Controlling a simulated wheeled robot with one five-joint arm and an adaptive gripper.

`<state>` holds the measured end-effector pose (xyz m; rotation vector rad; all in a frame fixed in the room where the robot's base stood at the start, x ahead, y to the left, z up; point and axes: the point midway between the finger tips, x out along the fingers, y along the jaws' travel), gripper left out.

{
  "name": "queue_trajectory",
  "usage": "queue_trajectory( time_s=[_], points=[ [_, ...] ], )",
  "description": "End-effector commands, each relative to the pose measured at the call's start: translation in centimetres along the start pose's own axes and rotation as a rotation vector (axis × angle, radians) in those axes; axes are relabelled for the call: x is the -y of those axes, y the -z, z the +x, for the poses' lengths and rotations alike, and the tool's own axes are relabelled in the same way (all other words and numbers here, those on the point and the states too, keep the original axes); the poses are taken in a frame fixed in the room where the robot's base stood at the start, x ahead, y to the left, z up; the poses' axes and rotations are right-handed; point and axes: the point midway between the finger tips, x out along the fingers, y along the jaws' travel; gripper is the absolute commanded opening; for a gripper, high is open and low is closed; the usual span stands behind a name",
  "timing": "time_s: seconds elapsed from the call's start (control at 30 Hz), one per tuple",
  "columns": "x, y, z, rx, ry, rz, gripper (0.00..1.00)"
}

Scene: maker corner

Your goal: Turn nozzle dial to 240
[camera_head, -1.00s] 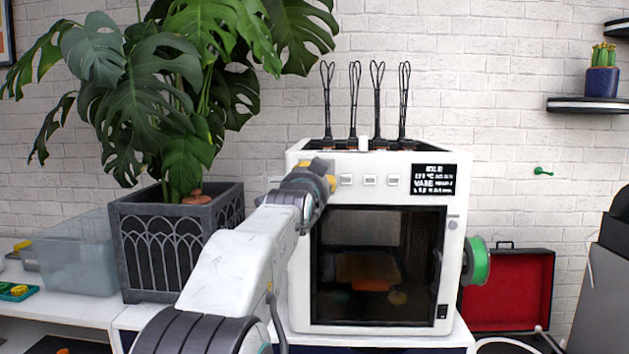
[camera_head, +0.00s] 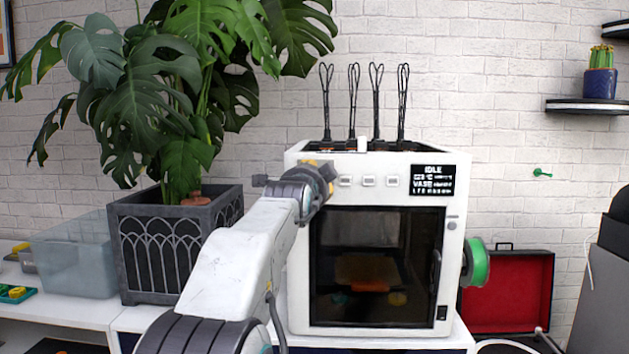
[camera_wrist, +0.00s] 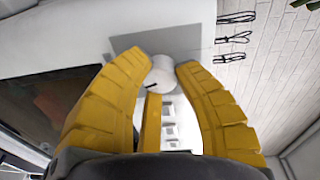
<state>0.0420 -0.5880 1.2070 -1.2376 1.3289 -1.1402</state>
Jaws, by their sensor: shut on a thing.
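The white printer (camera_head: 300,270) stands on the white table, its small display (camera_head: 433,180) at the upper right of its front reading IDLE with smaller lines I cannot read surely. The nozzle dial (camera_wrist: 161,74) is a round white knob with a short dark mark, seen in the wrist view between my yellow fingertips. My gripper (camera_wrist: 163,68) is shut on the dial, one finger on each side. In the head view my gripper (camera_head: 320,172) is at the upper left of the printer's front and hides the dial.
Several square buttons (camera_head: 368,181) sit in a row right of my gripper. A dark glass door (camera_head: 375,240) fills the front below. A potted plant (camera_head: 180,250) stands close on the left. A green spool (camera_head: 475,262) is on the printer's right side.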

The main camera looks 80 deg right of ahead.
Motion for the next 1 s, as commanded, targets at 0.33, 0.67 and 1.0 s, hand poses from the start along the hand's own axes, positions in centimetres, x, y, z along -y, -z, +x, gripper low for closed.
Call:
queue_trajectory(
  time_s=[0.33,0.67,1.0],
  points=[
    [0.20,-0.23,0.00,0.005,-0.006,0.112,0.00],
    [0.28,-0.27,-0.02,0.005,-0.006,0.124,0.00],
    [0.24,-0.23,-0.02,0.005,-0.007,0.123,0.47]
  ],
)
